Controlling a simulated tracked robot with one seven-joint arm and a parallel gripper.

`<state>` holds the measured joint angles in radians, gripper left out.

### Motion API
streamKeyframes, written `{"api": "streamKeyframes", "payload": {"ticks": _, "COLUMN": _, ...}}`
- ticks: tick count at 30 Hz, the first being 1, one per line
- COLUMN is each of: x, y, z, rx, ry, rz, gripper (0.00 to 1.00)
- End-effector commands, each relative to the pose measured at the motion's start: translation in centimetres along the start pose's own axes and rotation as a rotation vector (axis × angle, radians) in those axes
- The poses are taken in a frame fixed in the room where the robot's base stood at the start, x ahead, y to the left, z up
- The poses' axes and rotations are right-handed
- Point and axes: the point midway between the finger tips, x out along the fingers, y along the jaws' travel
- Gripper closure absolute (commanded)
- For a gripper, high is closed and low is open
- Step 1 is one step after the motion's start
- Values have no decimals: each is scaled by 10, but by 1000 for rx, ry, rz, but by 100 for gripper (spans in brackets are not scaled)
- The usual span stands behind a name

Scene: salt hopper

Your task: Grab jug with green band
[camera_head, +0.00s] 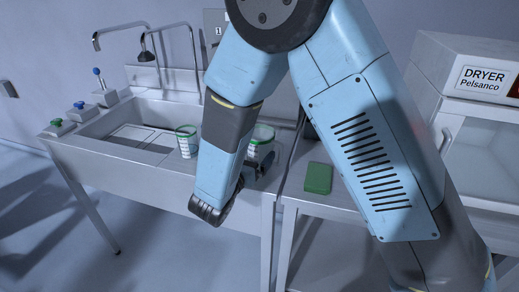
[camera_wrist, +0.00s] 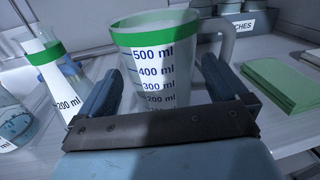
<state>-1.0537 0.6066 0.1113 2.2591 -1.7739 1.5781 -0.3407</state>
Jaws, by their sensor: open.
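The jug with the green band (camera_wrist: 155,65) is clear with a blue scale up to 500 ml, and its handle is on the right in the wrist view. It stands upright on the counter. My gripper (camera_wrist: 160,92) is open, with one finger on each side of the jug's body. I cannot tell whether either finger touches it. The jug's lower part is hidden behind the gripper. In the head view the jug (camera_head: 262,132) is partly hidden by my arm, with my gripper (camera_head: 258,170) beside it.
A flask with a green band (camera_wrist: 45,60) stands left of the jug, close to the left finger. Another flask with bluish liquid (camera_wrist: 12,120) is further left. A green book-like block (camera_wrist: 285,82) lies to the right. A green-rimmed vessel (camera_head: 186,142) stands by the sink (camera_head: 150,112).

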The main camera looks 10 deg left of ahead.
Motion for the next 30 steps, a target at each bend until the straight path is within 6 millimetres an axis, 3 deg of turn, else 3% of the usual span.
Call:
{"api": "streamKeyframes", "payload": {"ticks": 9, "x": 40, "y": 0, "z": -6, "rx": 1, "ry": 0, "rz": -3, "gripper": 0}}
{"api": "streamKeyframes", "payload": {"ticks": 17, "x": 43, "y": 0, "z": -6, "rx": 1, "ry": 0, "rz": 0, "gripper": 0}}
{"api": "streamKeyframes", "payload": {"ticks": 28, "x": 43, "y": 0, "z": -6, "rx": 1, "ry": 0, "rz": 0, "gripper": 35}}
{"api": "streamKeyframes", "payload": {"ticks": 30, "x": 43, "y": 0, "z": -6, "rx": 1, "ry": 0, "rz": 0, "gripper": 37}}
